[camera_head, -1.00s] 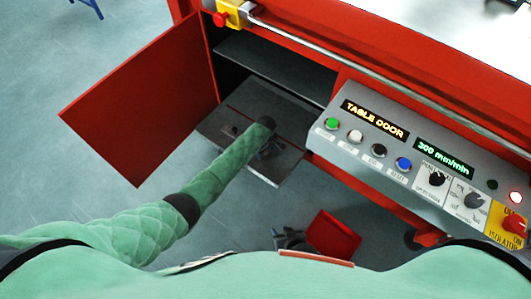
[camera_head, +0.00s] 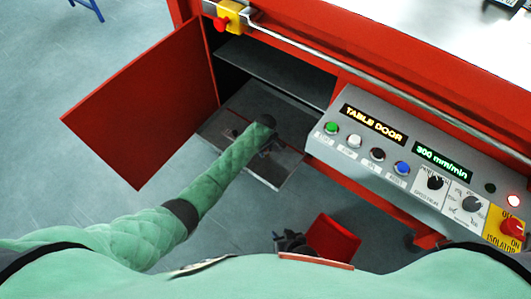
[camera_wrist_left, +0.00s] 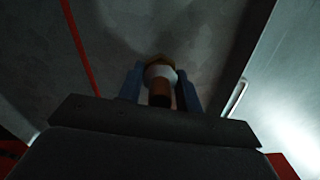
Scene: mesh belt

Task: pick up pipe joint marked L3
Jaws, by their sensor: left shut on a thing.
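In the left wrist view, my left gripper (camera_wrist_left: 160,88) is shut on a small pipe joint (camera_wrist_left: 160,73) with a brass-coloured end, a white band and a copper-brown lower part. No L3 mark can be read on it. In the head view my left gripper (camera_head: 268,145) is at the open red cabinet, over the grey pull-out shelf (camera_head: 272,174); the arm and dark wrist hide most of it and the joint. My right gripper (camera_head: 292,242) shows low in the middle as a small dark shape, too unclear to tell its jaws.
The red cabinet door (camera_head: 145,105) stands open to the left of my arm. An upper grey shelf (camera_head: 270,72) lies above the pull-out one. A control panel (camera_head: 410,165) with buttons and displays is to the right. A red box-like thing (camera_head: 332,240) is beside my right gripper.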

